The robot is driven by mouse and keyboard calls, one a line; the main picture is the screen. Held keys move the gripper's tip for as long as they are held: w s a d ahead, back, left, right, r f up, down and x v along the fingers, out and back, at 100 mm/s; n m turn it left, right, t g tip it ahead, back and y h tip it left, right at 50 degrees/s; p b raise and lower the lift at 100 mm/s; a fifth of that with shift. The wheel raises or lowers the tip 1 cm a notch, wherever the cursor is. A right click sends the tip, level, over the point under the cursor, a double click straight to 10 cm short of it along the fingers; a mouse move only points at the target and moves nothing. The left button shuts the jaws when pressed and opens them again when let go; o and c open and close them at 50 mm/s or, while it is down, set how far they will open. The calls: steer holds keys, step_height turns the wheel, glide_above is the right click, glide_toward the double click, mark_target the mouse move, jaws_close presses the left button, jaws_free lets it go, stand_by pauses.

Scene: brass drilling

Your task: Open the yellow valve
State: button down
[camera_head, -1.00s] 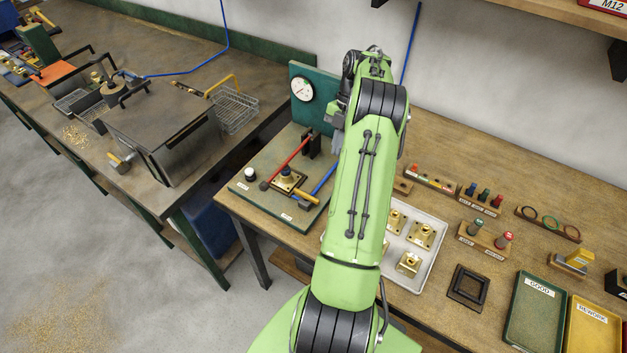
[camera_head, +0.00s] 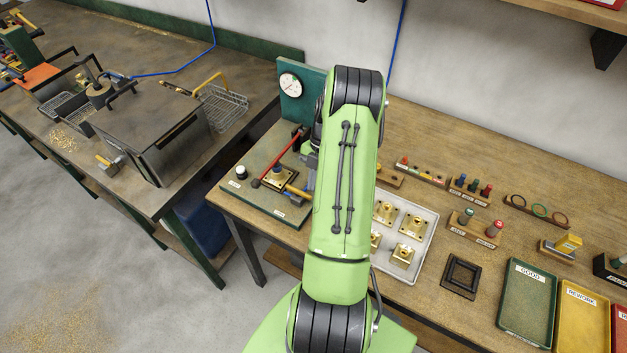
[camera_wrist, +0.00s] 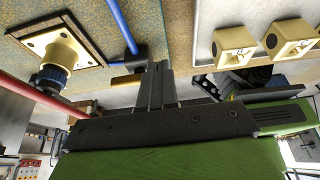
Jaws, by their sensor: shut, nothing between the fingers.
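The yellow valve handle (camera_head: 298,192) is a short bar beside the blue pipe on the green board, to the right of the brass fixture (camera_head: 277,178). In the wrist view the yellow handle (camera_wrist: 127,81) lies just left of my fingertips. Whether they touch it I cannot tell. My gripper (camera_wrist: 159,68) is shut and empty, with its two dark fingers together. In the head view my arm hides most of the gripper; only grey parts show at its left edge. The blue pipe (camera_wrist: 121,24) ends at a dark block near the fingertips.
A red lever (camera_head: 278,160) slants across the board. A gauge (camera_head: 291,85) stands on the green back panel. A white tray (camera_head: 431,228) with brass parts lies right of my arm. The parts washer (camera_head: 150,120) is on the left bench.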

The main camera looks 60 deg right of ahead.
steer(key=shift+a, duration=0.25)
steer(key=shift+d, duration=0.1)
